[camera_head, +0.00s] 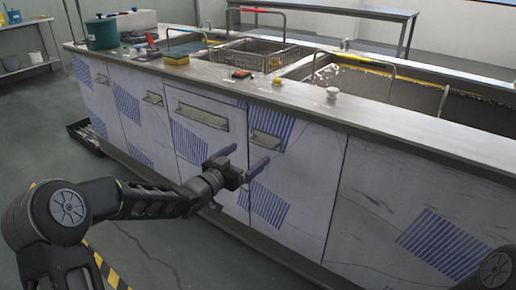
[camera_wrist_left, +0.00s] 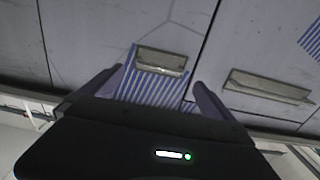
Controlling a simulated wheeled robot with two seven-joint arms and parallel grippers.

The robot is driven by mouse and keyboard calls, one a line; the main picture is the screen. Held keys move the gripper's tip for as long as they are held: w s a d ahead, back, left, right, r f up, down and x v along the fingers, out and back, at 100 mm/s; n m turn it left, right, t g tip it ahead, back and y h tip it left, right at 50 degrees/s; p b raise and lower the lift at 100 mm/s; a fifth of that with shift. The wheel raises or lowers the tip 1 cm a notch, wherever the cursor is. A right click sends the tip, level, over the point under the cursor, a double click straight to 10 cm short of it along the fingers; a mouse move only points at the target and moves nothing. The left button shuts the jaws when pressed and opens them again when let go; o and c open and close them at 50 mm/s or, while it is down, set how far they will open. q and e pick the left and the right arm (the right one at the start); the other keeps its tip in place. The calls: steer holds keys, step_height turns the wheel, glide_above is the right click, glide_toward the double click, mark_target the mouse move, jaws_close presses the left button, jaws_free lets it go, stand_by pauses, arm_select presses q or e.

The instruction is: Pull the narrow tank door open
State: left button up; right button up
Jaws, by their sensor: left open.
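The narrow tank door (camera_head: 281,199) is a pale panel with blue striped patches on the front of the long metal tank bench. Its small bar handle (camera_head: 266,140) is near the door's top. The door looks shut, flush with its neighbours. My left gripper (camera_head: 241,161) is open and empty in front of the door, a little below the handle in the head view. In the left wrist view, the handle (camera_wrist_left: 161,62) shows beyond and between the two spread fingers (camera_wrist_left: 158,84), on a striped patch, apart from them. My right gripper is out of view.
A wider door with a longer handle (camera_head: 203,117) is just left; that handle also shows in the left wrist view (camera_wrist_left: 268,88). The counter (camera_head: 330,108) holds sinks, a wire basket (camera_head: 255,55) and a green pot (camera_head: 101,33).

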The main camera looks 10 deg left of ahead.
mark_target(259, 148)
arm_select(q)
steer(key=b+x, duration=0.1)
steer(key=x, duration=0.5)
steer(key=shift+w+d, duration=0.1)
steer(key=shift+w, duration=0.1)
steer(key=shift+d, duration=0.1)
steer(key=c, duration=1.8)
steer(key=shift+s+f, duration=0.1)
